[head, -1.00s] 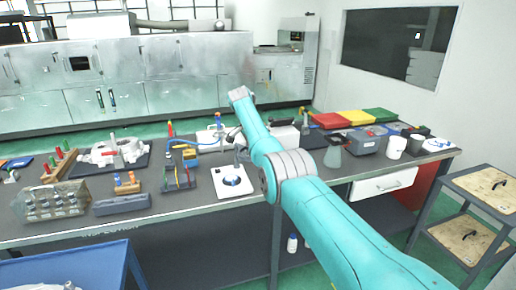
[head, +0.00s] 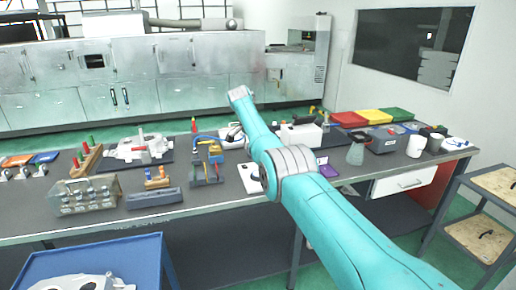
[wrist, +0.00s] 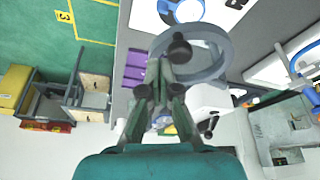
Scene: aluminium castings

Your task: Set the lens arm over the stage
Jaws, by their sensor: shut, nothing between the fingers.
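In the wrist view the lens arm shows as a grey ring (wrist: 222,62) with a dark round knob (wrist: 180,49) at its near side. The white stage base (wrist: 145,14) is at the top edge, with the blue-rimmed round stage (wrist: 184,10) cut off by the frame. The ring appears to overlap only the area beside the stage. My gripper (wrist: 163,68) is shut and empty, its tips close to the knob; I cannot tell whether they touch. In the head view only the left part of the white base (head: 248,178) shows; my arm hides the stage, lens and gripper.
A flask (head: 356,153) and a white cup (head: 415,146) stand right of my arm. A blue cart (head: 150,262) is in front.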

